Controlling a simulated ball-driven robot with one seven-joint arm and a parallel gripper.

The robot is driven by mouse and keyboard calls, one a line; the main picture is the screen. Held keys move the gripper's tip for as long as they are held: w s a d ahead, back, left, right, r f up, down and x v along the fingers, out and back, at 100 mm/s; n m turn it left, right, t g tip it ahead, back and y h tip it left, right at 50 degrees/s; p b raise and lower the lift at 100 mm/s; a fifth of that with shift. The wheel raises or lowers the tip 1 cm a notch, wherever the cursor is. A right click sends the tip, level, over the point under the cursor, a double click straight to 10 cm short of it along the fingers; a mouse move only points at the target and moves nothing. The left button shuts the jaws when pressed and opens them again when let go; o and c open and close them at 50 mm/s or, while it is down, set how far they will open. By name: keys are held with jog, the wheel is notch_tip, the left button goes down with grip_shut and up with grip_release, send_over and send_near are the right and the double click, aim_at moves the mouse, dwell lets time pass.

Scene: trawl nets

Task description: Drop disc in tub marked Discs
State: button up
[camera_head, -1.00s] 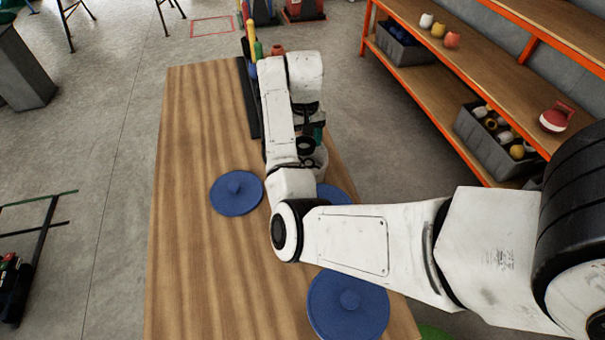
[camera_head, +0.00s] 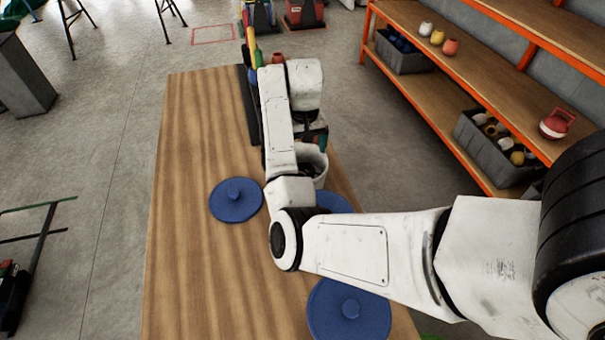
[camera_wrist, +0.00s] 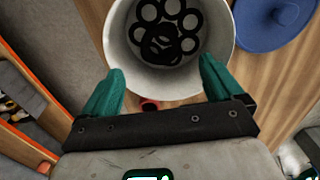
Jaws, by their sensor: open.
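A white tub (camera_wrist: 222,52) is near the top of the wrist view, with several dark discs (camera_wrist: 160,45) with round holes lying overlapped inside it. My gripper (camera_wrist: 162,68) is open, its two teal fingers spread apart over the tub's near rim with no disc between them. In the head view the tub (camera_head: 318,165) stands on the wooden table, partly hidden behind my arm; the gripper (camera_head: 320,143) is by its mouth and mostly hidden. No marking on the tub is readable.
Blue round lids with knobs lie on the wooden table (camera_head: 195,270): one at left (camera_head: 236,200), one in front (camera_head: 349,312), one partly behind my arm (camera_head: 333,201). A dark rail runs along the table's far part. An orange-framed shelf (camera_head: 450,70) with pots and grey bins stands at right.

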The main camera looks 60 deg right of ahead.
notch_tip(320, 180, up, 11)
jog(key=p, duration=0.3)
jog(key=shift+f+p, duration=0.2)
jog(key=shift+p, duration=0.15)
